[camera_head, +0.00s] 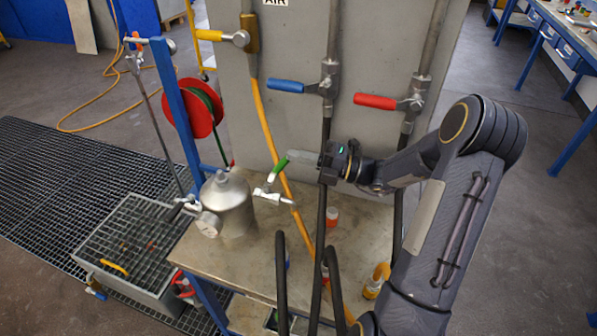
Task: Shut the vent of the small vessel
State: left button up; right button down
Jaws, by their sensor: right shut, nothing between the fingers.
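The small vessel (230,204) is a grey metal canister standing upright on the metal bench top, with a round gauge (207,224) on its front left. On its right side a short silver pipe carries a valve, the vent (272,195), with a green lever (278,169). The lever stands up from the pipe, tilted to the right. My right gripper (292,156) comes in from the right with its fingers shut and empty. Its fingertips are at the upper end of the green lever; I cannot tell whether they touch. My left gripper is not in view.
A grey panel behind carries yellow (209,35), blue (285,86) and red (375,101) valve handles. A yellow hose (266,130) and dark hoses hang in front of the bench (250,256). A small orange-red container (332,216) stands on it. A grated bin (125,250) stands left.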

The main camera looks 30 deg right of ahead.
jog(key=s+a+r, duration=0.5)
jog(key=s+r, duration=0.1)
jog(key=s, duration=0.3)
jog(key=m+h, duration=0.6)
jog(key=h, duration=0.1)
send_near(286, 162)
jog(key=shift+t, duration=0.5)
jog(key=x, duration=0.2)
jog(key=p+x, duration=0.1)
jog(key=x, duration=0.1)
jog(key=f+p+x, duration=0.1)
jog(key=x, duration=0.1)
jog(key=shift+a+f, duration=0.2)
jog(key=shift+a, duration=0.35)
jog(key=shift+n, duration=0.3)
jog(key=shift+w+r+p, duration=0.2)
jog(key=shift+w+p, duration=0.35)
jog(key=shift+p, duration=0.25)
jog(key=shift+w+f, duration=0.1)
jog(key=shift+w, duration=0.2)
jog(key=shift+s, duration=0.1)
